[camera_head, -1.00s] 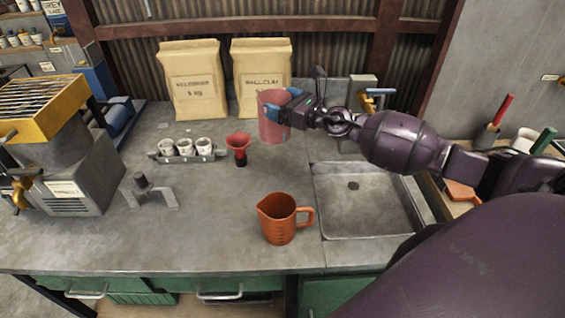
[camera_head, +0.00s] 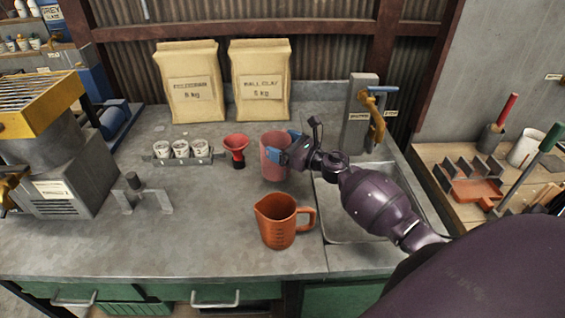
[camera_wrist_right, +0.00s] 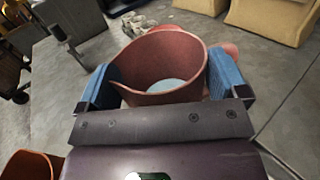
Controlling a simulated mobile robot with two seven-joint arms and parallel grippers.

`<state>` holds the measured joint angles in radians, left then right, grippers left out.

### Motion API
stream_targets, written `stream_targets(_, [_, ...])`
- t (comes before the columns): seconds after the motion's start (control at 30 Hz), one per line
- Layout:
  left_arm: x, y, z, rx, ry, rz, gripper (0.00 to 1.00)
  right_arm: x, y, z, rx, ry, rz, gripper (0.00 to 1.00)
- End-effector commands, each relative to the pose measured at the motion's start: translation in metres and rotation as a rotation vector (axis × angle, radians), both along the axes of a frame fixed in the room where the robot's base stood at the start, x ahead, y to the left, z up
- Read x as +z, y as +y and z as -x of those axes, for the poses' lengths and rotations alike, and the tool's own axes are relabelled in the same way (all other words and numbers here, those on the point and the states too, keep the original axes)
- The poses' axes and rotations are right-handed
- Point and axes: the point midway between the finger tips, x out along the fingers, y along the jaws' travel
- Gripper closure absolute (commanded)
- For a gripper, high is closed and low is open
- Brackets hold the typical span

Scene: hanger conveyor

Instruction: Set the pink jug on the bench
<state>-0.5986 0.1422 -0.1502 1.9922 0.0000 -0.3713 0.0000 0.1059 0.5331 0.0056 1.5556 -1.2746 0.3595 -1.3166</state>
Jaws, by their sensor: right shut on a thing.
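The pink jug (camera_head: 274,157) is upright over the bench (camera_head: 215,232), behind the orange jug and left of the sink. My right gripper (camera_head: 282,153) is shut on the pink jug, reaching it from the right. In the right wrist view the blue fingers (camera_wrist_right: 165,85) press on both sides of the jug (camera_wrist_right: 160,60), whose open top shows a pale disc inside. I cannot tell whether its base touches the bench. My left gripper is not in view.
An orange measuring jug (camera_head: 279,220) stands in front. A red funnel (camera_head: 236,149) is close on the left, beside a rack of white cups (camera_head: 182,152). The sink (camera_head: 345,228) and tap (camera_head: 374,115) are at right. Two paper sacks (camera_head: 190,80) stand behind.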

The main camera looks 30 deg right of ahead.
Motion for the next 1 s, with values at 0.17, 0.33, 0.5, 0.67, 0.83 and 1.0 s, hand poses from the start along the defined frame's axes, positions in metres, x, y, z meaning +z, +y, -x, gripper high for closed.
stream_targets(0.17, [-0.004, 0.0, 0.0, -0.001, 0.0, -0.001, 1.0, -0.01, 0.0, -0.001, -0.002, -0.002, -0.002, 0.6])
stream_targets(0.33, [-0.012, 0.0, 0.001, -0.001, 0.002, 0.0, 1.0, -0.035, 0.0, -0.001, -0.002, -0.001, -0.003, 0.6])
stream_targets(0.5, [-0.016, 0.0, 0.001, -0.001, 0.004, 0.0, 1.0, -0.047, 0.0, 0.0, 0.0, -0.002, -0.001, 0.6])
stream_targets(0.67, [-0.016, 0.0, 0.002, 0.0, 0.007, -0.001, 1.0, -0.046, 0.0, 0.0, 0.0, -0.004, 0.002, 0.6])
stream_targets(0.83, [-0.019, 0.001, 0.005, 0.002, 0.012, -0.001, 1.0, -0.048, 0.0, 0.0, 0.0, -0.004, 0.001, 0.6])
stream_targets(1.0, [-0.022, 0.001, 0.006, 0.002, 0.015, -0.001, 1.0, -0.051, 0.0, 0.0, -0.001, -0.001, 0.001, 0.02])
